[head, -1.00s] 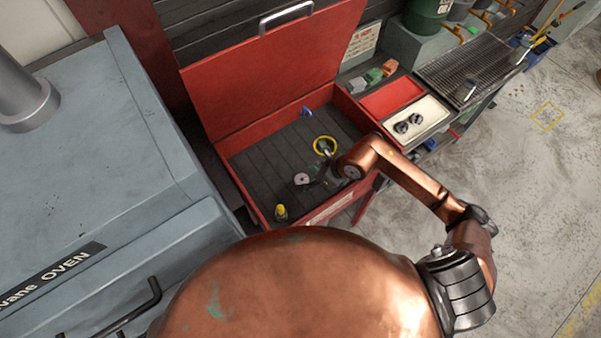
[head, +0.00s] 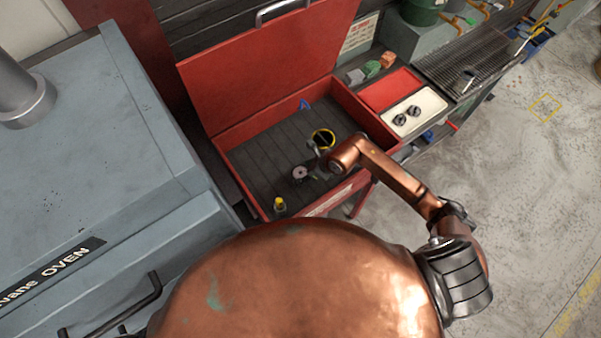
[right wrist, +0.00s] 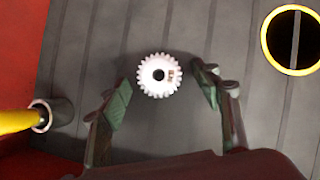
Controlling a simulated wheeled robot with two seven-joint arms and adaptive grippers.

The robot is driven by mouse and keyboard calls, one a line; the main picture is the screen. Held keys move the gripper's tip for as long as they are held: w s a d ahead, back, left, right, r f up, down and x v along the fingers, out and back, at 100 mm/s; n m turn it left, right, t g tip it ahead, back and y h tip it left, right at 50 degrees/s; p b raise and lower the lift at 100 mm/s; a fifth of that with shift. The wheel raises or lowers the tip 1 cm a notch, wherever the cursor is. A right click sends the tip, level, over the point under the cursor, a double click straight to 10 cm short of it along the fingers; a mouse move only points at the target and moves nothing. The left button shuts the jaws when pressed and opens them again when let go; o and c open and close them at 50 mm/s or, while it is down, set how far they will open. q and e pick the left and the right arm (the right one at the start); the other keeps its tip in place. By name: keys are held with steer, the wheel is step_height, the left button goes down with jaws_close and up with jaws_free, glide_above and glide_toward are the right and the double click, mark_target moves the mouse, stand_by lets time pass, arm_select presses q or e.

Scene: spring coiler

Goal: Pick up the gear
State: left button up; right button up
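The gear (right wrist: 158,75) is pale and toothed with a dark centre hole. It lies on the dark ribbed floor of the red box and also shows in the head view (head: 300,173). My right gripper (right wrist: 163,88) is open, with one finger on each side of the gear and a gap to each in the picture. I cannot tell how high it is above the floor. In the head view, my right gripper (head: 316,165) is small and partly hidden by its own wrist. My left gripper is not in view.
The red box (head: 240,190) has its lid (head: 270,70) raised. Inside are a yellow ring (head: 323,139), a yellow-topped item (head: 279,204) and a small blue item (head: 304,104).

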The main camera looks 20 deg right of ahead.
steer(key=c, duration=1.6)
steer(key=shift+o, duration=0.2)
steer(key=shift+r, duration=0.1)
